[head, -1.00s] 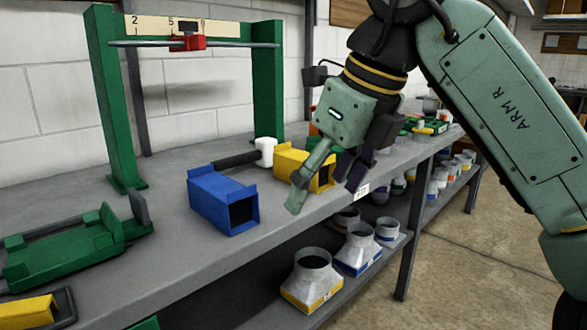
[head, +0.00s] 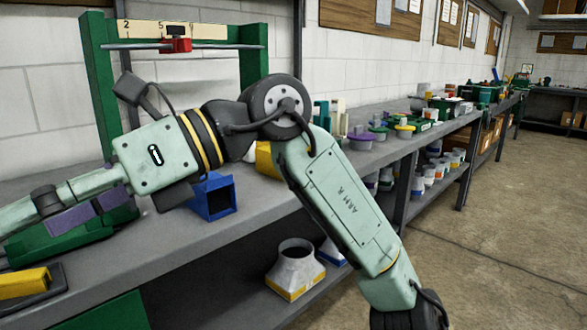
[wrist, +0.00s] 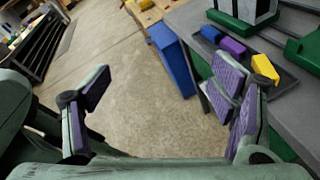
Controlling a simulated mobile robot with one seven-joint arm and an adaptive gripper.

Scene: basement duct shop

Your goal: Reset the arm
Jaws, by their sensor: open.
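My gripper (head: 48,210) is at the left of the head view, stretched to the left above the bench. Its fingers partly cover a green fixture (head: 35,245) on the bench. My pale green arm crosses the middle of the head view. It hides part of the blue duct piece (head: 218,195) and most of the yellow one (head: 265,160).
The grey bench (head: 255,215) runs along the wall, with a green gauge frame (head: 252,65) behind my arm. A funnel-like fitting (head: 295,270) stands on the lower shelf. In the wrist view, blue, purple and yellow blocks (wrist: 265,68) lie in a dark tray near the right finger.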

